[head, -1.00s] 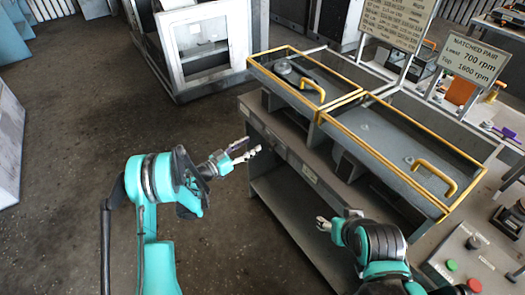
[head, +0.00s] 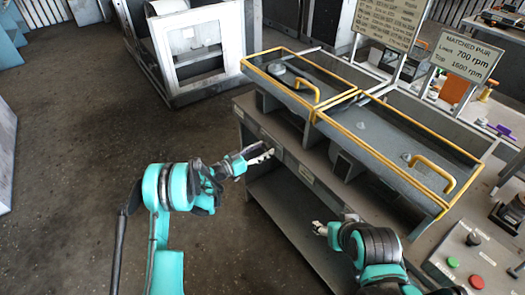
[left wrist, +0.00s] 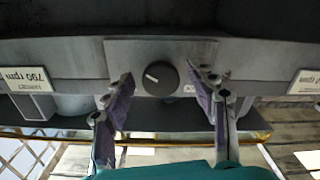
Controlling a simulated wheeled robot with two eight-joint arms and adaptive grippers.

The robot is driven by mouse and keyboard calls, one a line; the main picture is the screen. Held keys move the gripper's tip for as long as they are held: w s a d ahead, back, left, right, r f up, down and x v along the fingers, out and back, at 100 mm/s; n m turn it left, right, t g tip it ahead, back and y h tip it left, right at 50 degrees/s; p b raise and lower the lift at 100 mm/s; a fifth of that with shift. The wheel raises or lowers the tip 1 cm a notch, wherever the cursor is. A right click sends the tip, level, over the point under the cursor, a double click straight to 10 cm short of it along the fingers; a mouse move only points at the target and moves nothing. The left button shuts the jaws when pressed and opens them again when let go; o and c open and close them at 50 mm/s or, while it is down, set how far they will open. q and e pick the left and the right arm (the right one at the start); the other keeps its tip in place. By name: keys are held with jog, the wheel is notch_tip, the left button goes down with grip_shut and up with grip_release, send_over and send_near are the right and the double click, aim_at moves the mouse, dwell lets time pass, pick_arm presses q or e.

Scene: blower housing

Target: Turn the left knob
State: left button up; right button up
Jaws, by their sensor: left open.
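A round black knob (left wrist: 160,78) with a pale pointer line sits on a grey panel of the bench front in the left wrist view. My left gripper (head: 262,153) is open in front of the bench. In the wrist view its two fingers stand on either side of the knob, with gaps between them and it. Whether the fingertips reach as deep as the knob is hard to tell. In the head view I cannot make out the knob near the gripper. My right gripper (head: 320,228) is low before the bench, apart from it; its jaw opening is unclear.
The grey bench (head: 300,172) carries two yellow-framed lids with handles (head: 432,170). A rpm label (left wrist: 30,79) shows upside down beside the knob panel. A button box (head: 470,262) is at the right. A sign (head: 462,58) reads "MATCHED PAIR". Floor at left is clear.

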pick_arm(q)
jog(key=c, duration=1.2)
jog(key=shift+o, duration=0.2)
jog(key=shift+m, duration=0.4)
jog(key=m+b, duration=0.2)
jog(key=m, duration=0.1)
jog(key=shift+w+a+m, duration=0.1)
jog(key=shift+m, duration=1.7)
jog(key=o, duration=1.2)
jog(key=shift+c, duration=0.2)
